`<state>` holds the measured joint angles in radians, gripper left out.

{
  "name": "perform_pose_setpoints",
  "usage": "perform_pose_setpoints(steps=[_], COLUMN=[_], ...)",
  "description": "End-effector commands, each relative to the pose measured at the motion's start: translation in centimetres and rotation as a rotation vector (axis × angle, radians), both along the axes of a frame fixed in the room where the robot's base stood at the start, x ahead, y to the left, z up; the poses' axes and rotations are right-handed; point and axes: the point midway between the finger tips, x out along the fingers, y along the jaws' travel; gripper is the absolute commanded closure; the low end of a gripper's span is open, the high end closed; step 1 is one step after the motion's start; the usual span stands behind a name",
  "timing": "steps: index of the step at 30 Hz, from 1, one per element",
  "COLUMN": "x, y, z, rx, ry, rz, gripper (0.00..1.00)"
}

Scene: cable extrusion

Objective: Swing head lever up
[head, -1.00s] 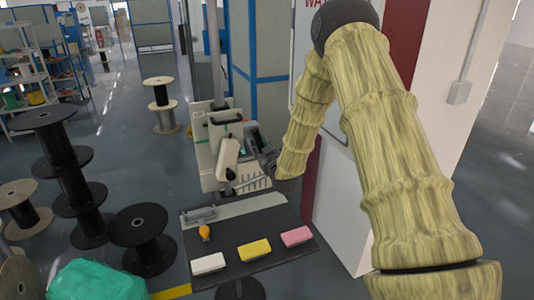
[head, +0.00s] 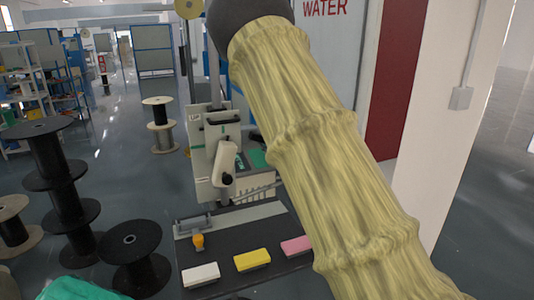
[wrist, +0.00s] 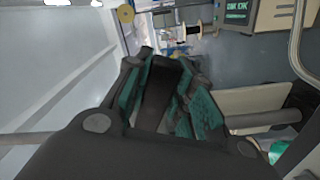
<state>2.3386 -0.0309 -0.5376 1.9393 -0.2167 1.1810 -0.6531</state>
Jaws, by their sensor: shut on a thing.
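In the wrist view my gripper (wrist: 163,88) is shut on a dark bar (wrist: 158,100), which looks like the grip of the head lever. The teal finger pads lie on either side of it. A grey cylinder (wrist: 265,118) sticks out to the right of the fingers. In the head view my arm hides the gripper and whatever it holds. The pale machine (head: 203,165) stands behind the table, with a white arm-like part (head: 225,157) ending in a black knob on its front. How far up the lever is cannot be told.
A dark table (head: 222,242) in front of the machine holds a white block (head: 201,275), a yellow block (head: 252,260), a pink block (head: 297,245) and an orange item (head: 198,242). Black spools (head: 130,250) stand left. A wall with a red panel (head: 376,100) is right.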

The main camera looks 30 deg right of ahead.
Motion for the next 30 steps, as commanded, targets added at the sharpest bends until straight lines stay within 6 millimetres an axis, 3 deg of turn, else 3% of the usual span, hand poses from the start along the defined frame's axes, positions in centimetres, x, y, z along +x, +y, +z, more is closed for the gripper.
perform_pose_setpoints(steps=[12,30], x=[-0.1,-0.1], y=[-0.4,-0.5], z=[1.1,1.6], rx=[-0.223,-0.269], ry=[0.035,0.042], rz=[0.000,0.000], gripper=[1.00,1.00])
